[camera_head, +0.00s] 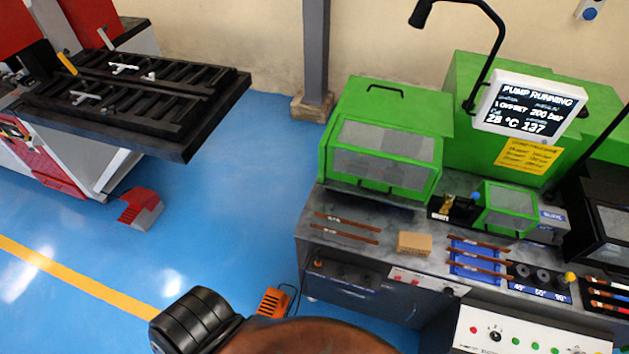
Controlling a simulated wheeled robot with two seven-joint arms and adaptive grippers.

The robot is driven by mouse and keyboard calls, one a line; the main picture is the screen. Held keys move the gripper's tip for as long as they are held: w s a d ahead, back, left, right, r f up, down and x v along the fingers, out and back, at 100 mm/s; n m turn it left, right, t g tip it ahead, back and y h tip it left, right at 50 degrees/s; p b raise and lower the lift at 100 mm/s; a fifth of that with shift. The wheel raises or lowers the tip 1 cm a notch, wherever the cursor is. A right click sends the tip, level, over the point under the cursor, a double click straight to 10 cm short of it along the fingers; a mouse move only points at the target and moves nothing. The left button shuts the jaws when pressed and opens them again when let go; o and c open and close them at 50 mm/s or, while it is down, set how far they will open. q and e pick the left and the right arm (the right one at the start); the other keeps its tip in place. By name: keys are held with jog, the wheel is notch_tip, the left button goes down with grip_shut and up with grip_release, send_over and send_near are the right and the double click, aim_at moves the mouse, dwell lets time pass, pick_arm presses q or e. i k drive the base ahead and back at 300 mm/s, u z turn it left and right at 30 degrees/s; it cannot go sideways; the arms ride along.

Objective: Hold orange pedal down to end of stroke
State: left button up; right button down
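The orange pedal (272,302) sits on the blue floor just left of the bender bench. A thin dark cable curves from it towards the bench. Its lower part is hidden behind a brown rounded part and a black ribbed part, which appear to be mine, at the bottom edge. I cannot tell whether the pedal is pressed. Neither gripper shows in the view, so contact with the pedal cannot be seen. The monitor (528,108) above the green machine reads "PUMP RUNNING", with 200 bar, 28 °C and 137.
The bender bench (310,240) carries green guarded units, a cardboard-coloured block (413,243), copper-brown bars and a blue tray (461,271). A red pedal (140,208) lies by the left machine's black slotted table (190,140). A grey column (316,50) stands behind. Blue floor between is clear.

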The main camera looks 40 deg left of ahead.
aim_at(270, 300)
jog(key=u, duration=0.85)
jog(key=k, duration=0.75)
jog(key=u, duration=1.1)
jog(key=k, duration=0.8)
jog(key=z, duration=0.6)
jog(key=i, duration=0.55)
jog(key=u, duration=0.05)
